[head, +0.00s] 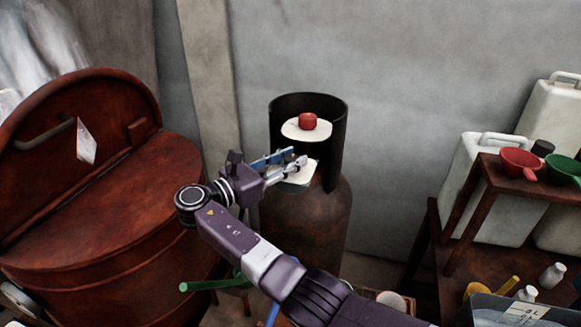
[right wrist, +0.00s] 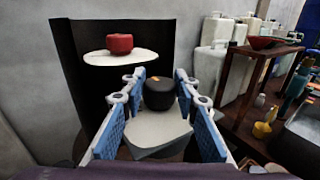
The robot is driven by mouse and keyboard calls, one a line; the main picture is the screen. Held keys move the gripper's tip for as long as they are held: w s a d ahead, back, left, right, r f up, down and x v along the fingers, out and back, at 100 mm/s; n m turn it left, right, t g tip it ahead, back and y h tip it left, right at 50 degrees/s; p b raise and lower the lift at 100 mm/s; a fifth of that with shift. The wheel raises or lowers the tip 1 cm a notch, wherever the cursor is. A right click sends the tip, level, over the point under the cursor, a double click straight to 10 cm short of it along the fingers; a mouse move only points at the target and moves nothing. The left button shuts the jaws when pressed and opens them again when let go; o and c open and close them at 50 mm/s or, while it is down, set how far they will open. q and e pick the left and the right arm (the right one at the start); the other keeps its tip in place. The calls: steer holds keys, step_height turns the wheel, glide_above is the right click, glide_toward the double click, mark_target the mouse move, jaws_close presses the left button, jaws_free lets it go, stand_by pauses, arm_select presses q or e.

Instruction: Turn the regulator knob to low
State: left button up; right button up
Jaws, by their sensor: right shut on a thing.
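A rusty brown gas cylinder (head: 325,215) stands against the wall, with a dark, open-fronted collar (head: 340,145) around its top. In the right wrist view, a round black knob (right wrist: 159,94) with a small orange mark on top sits above a pale plate (right wrist: 155,133). My right gripper (head: 297,163) reaches into the collar's open front. Its blue-padded fingers (right wrist: 160,90) are shut on the black knob, one on each side. In the head view, the gripper hides the knob. A red knob (head: 308,121) sits on a white disc (head: 294,133) behind it. My left gripper is not in view.
A large rusty vat with a hinged lid (head: 100,180) stands at the left. At the right, a brown wooden stand (head: 490,190) holds a red funnel (head: 520,161) and a green one (head: 563,168), with white jerrycans (head: 470,165) behind. The collar's walls surround the knob's back and sides.

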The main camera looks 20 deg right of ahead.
mark_target(291, 158)
steer(key=shift+m+g+b, duration=0.3)
steer(key=shift+b, duration=0.05)
steer(key=shift+r, duration=0.1)
steer(key=o, duration=1.1)
steer(key=shift+o, duration=0.2)
step_height(291, 158, up, 10)
steer(key=shift+d+f, duration=0.1)
